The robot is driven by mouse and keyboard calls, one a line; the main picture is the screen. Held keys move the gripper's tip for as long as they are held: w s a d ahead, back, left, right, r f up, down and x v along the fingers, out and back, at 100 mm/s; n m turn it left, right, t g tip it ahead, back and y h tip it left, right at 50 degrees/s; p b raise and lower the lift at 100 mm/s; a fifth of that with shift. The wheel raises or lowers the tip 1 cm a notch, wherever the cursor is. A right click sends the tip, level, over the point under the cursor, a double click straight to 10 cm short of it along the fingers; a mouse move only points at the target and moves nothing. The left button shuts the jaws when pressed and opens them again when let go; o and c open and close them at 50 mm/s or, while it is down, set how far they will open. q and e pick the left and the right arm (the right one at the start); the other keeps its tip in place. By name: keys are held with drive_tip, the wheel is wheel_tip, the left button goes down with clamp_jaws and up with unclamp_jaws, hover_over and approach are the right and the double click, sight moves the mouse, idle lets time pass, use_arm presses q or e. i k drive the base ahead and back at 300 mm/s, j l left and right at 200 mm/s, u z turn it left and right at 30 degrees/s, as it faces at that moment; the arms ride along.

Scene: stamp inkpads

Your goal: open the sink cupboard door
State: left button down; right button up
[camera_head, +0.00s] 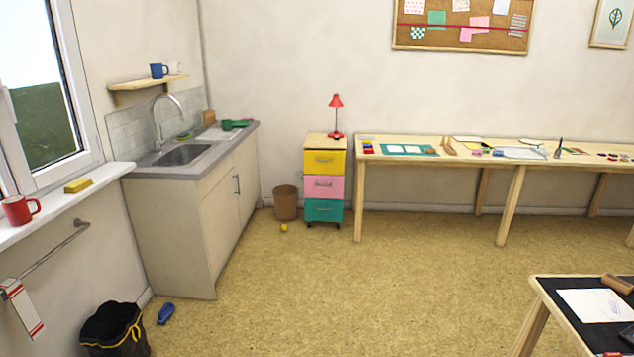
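The sink cupboard (172,228) stands against the left wall under a grey counter with a steel sink (183,154) and a tap. Its front faces right and carries two cream doors, the nearer door (219,224) and the farther door (247,177). Both look shut. Neither of my grippers shows in the head view.
The floor (330,290) before the cupboard is mostly clear. A black bin (113,333) and a blue object (165,313) lie near the left wall. A wastebasket (286,202) and coloured drawers (324,185) stand beyond the cupboard. A dark-topped table (570,290) is at lower right.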

sight(219, 210)
drive_tip(key=i+u, duration=0.1)
drive_tip(key=i, duration=0.85)
drive_tip(key=i+l+u, duration=0.15)
drive_tip(key=i, duration=0.85)
